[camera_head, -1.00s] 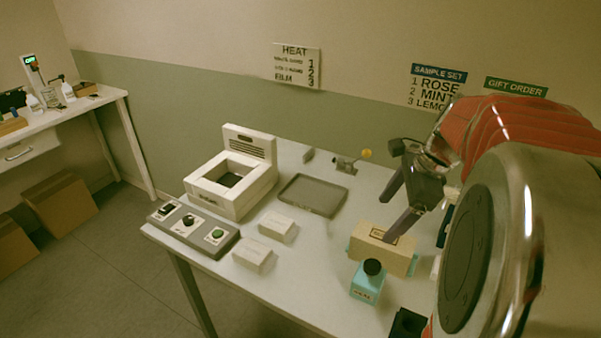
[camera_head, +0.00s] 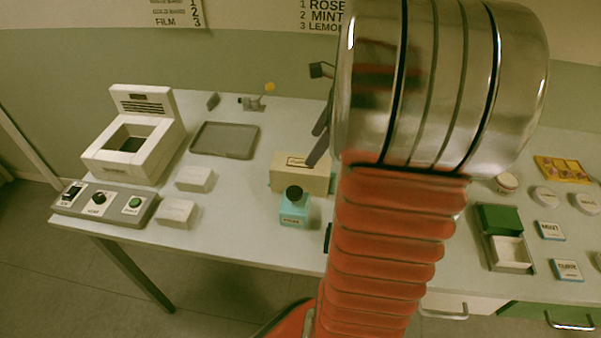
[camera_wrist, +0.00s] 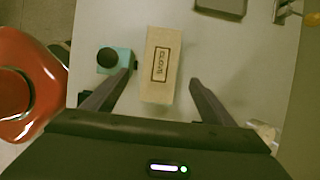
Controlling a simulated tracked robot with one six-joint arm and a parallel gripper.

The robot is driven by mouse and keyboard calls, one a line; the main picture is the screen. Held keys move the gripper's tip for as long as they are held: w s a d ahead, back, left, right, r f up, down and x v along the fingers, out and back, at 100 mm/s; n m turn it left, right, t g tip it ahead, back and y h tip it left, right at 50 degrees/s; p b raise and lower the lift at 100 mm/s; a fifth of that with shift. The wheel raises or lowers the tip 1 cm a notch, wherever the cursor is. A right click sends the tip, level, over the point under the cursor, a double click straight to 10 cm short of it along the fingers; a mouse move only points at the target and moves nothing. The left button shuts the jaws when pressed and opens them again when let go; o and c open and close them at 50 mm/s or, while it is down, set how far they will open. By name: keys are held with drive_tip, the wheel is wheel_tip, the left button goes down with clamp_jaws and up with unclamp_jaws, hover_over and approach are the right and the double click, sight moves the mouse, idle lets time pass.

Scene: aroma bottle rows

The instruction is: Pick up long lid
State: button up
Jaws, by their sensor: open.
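The long lid (camera_head: 298,179) is a beige, box-shaped piece with a framed label on top, lying on the white table. In the wrist view the label on the lid (camera_wrist: 162,66) reads CLOVE. A bit of teal shows beside its right end in the head view; what that belongs to is mostly hidden. My gripper (camera_wrist: 160,82) is open, with one finger on each side of the lid's near part and a gap on both sides. In the head view my arm hides most of the gripper.
A white heater (camera_head: 135,150), a control panel (camera_head: 103,204), two white boxes (camera_head: 194,179) and a grey tray (camera_head: 225,141) are on the left. A green-and-white case (camera_head: 507,245), small tins and labelled cards are on the right. My arm covers the table's middle.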

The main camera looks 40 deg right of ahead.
sight(303, 163)
drive_tip(key=shift+x, duration=2.6)
drive_tip(key=shift+x, duration=2.65)
drive_tip(key=shift+c, duration=0.3)
drive_tip(key=c, duration=1.1)
drive_tip(key=shift+r, duration=0.15)
wheel_tip(303, 163, up, 18)
